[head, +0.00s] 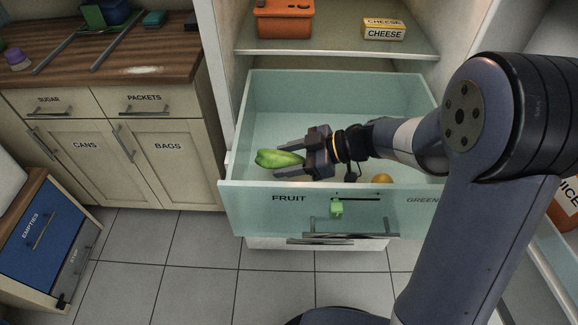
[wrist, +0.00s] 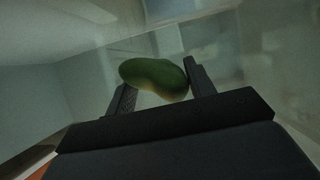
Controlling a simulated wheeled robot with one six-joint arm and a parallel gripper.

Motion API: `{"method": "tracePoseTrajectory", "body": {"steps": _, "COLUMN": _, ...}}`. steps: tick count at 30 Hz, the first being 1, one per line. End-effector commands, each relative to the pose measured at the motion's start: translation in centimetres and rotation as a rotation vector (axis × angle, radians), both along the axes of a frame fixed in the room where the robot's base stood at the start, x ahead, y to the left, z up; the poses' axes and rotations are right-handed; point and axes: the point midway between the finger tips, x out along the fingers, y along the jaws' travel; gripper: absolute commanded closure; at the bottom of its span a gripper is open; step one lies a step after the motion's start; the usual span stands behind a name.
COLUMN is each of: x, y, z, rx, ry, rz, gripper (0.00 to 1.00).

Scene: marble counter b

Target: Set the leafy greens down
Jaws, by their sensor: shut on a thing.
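The leafy greens (head: 268,159) show as a smooth, rounded green bundle with a narrower end. My gripper (head: 285,160) is shut on them, one finger on each side. They are over the left, FRUIT-labelled side of the pulled-out clear drawer (head: 250,198). I cannot tell whether they touch the drawer floor. In the wrist view the greens (wrist: 155,77) sit between the two dark fingertips (wrist: 158,82). The GREENS label is on the right of the drawer front, partly hidden by my arm.
An orange fruit (head: 382,179) lies in the drawer, right of my gripper. The shelf above holds an orange box (head: 284,20) and a cheese pack (head: 384,29). A wooden counter (head: 140,55) stands at left.

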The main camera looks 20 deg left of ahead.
Motion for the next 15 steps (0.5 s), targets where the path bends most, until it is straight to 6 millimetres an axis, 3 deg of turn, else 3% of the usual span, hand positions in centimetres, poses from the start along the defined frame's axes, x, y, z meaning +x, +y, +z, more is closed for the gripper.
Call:
{"method": "tracePoseTrajectory", "body": {"steps": 4, "x": 0.0, "y": 0.0, "z": -2.3, "rx": 0.000, "ry": 0.002, "rz": -0.001, "gripper": 0.72}}
{"method": "tracePoseTrajectory", "body": {"steps": 15, "x": 0.0, "y": 0.0, "z": -2.5, "rx": 0.000, "ry": 0.001, "rz": 0.000, "gripper": 0.72}}
